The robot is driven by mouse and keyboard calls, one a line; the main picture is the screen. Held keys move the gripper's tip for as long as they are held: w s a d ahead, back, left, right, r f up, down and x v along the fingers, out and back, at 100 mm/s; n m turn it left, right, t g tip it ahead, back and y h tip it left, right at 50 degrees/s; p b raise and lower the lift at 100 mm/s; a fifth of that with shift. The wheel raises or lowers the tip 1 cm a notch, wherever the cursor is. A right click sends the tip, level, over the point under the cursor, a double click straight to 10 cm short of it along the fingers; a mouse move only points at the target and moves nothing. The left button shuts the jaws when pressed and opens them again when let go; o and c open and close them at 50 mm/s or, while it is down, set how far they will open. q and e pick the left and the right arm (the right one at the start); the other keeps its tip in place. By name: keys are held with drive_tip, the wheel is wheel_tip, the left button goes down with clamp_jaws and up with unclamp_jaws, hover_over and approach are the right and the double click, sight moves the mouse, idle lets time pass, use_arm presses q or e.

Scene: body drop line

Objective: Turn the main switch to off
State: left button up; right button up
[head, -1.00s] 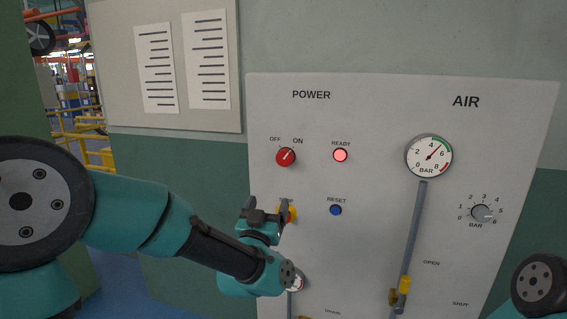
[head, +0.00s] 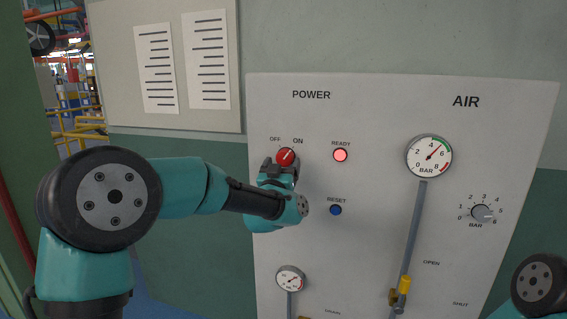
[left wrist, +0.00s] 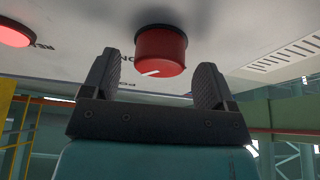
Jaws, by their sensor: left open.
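The main switch is a red rotary knob (head: 285,156) on the panel below POWER, with OFF at its upper left and ON at its upper right. Its white mark points up and right, towards ON. In the left wrist view the red knob (left wrist: 160,50) stands out from the panel beyond the fingers. My left gripper (head: 280,165) is just below the knob in the head view. In the left wrist view my left gripper (left wrist: 158,85) is open, with a finger to each side of the knob's near end. Contact is not visible. My right gripper is out of view.
A lit red READY lamp (head: 340,155) and a blue RESET button (head: 335,210) are right of the knob. A gauge (head: 429,156), a pipe with a yellow valve handle (head: 404,285) and a grey dial (head: 481,213) are further right. A small gauge (head: 290,279) is below.

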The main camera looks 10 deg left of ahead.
use_arm(q)
drive_tip(key=shift+x, duration=0.75)
drive_tip(key=shift+c, duration=0.2)
drive_tip(key=c, duration=0.9)
